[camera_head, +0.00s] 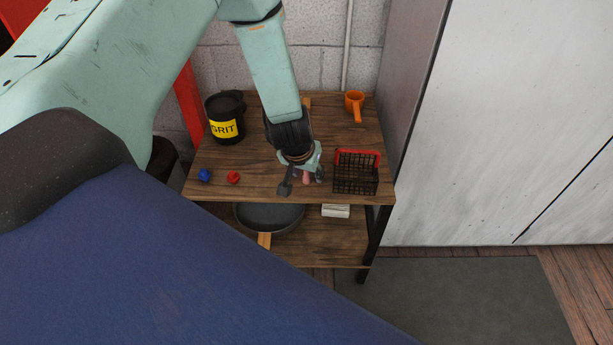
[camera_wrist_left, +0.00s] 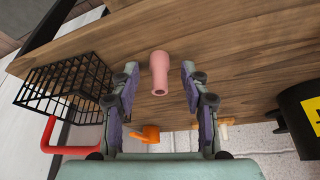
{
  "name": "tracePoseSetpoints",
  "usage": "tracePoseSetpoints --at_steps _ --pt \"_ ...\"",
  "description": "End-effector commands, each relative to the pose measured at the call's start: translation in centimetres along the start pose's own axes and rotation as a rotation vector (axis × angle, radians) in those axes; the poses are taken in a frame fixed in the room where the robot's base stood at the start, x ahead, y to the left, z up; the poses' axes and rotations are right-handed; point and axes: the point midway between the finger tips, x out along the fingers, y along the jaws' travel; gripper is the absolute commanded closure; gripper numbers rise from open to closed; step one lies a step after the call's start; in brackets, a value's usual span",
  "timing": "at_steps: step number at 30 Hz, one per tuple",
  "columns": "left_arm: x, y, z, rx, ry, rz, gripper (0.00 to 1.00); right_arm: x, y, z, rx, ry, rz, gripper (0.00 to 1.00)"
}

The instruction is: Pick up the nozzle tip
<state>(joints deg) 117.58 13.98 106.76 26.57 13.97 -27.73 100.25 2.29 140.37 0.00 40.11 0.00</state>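The nozzle tip appears to be the small pink hollow piece (camera_wrist_left: 159,73) at the wooden top in the left wrist view, its round opening facing the camera. In the head view a bit of it (camera_head: 306,179) shows between the fingers. My left gripper (camera_head: 303,181) points down over the front of the table. In the left wrist view its two fingers (camera_wrist_left: 159,70) are spread, one on each side of the pink piece, with a gap on both sides. It holds nothing. My right gripper is in neither view.
A black wire basket (camera_head: 355,181) with a red handle stands close right of the gripper. On the wooden table (camera_head: 260,180) are a GRIT bucket (camera_head: 226,130), an orange cup (camera_head: 354,102), blue (camera_head: 204,175) and red (camera_head: 233,177) pieces. A pan (camera_head: 270,218) sits on the lower shelf.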

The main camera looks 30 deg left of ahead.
Motion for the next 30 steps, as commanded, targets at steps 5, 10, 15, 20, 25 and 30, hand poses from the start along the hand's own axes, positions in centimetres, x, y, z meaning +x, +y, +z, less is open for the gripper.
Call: tracePoseSetpoints --at_steps 5,10,15,20,25,30 --pt "-0.03 -0.02 0.01 0.0 0.0 0.0 0.69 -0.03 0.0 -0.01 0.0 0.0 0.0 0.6" --pt "-0.03 -0.03 0.03 -0.001 0.0 0.0 0.83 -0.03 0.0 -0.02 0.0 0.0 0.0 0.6" --pt "-0.03 -0.03 0.03 -0.001 0.0 0.0 0.98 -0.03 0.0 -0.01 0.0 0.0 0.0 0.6" --pt "-0.03 -0.03 0.02 -0.001 0.0 0.0 1.0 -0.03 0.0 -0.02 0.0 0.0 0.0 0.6" --pt "-0.11 -0.03 -0.01 -0.001 0.0 0.0 1.0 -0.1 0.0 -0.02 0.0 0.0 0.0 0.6" --pt "-0.79 -0.03 -0.3 -0.001 0.0 0.0 1.0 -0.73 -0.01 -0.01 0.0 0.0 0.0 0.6"
